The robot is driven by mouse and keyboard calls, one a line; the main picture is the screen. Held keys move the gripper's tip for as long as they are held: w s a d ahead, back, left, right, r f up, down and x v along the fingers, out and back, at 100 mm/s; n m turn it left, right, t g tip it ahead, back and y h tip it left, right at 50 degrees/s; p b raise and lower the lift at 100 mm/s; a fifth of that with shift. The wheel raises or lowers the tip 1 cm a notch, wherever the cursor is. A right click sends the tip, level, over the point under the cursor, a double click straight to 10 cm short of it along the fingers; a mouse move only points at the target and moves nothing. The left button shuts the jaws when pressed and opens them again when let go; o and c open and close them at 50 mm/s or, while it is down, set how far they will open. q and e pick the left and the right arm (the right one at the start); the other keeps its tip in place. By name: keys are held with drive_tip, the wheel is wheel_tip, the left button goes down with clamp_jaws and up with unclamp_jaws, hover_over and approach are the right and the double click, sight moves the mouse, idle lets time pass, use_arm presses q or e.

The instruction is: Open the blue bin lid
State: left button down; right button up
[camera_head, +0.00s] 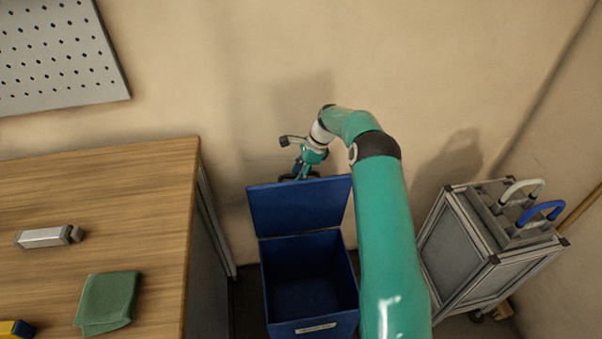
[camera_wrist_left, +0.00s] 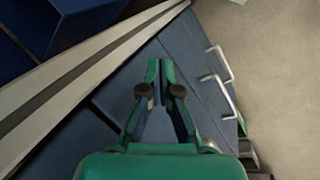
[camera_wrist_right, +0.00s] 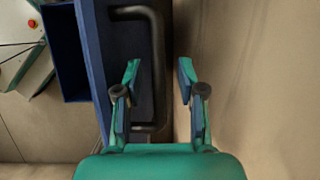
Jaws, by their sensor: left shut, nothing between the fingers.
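The blue bin (camera_head: 308,285) stands on the floor right of the workbench. Its blue lid (camera_head: 300,206) is raised at the back, near upright, and the inside shows. My right gripper (camera_head: 300,165) is just behind the lid's top edge. In the right wrist view my right gripper (camera_wrist_right: 158,74) is open. The lid's dark loop handle (camera_wrist_right: 157,50) shows between and beyond the fingers; I cannot tell whether they touch it. In the left wrist view my left gripper (camera_wrist_left: 161,72) is shut and empty, in front of grey-blue drawers. It is not seen in the head view.
The wooden workbench (camera_head: 120,190) at left holds a green cloth (camera_head: 108,300) and a grey tool (camera_head: 45,237). A metal cart (camera_head: 485,250) stands at right. The wall (camera_head: 230,80) is close behind the bin. Drawer handles (camera_wrist_left: 215,97) show near my left gripper.

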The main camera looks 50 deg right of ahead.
drive_tip(key=v, duration=1.1)
drive_tip(key=shift+r, duration=0.35)
drive_tip(key=shift+s, duration=0.1)
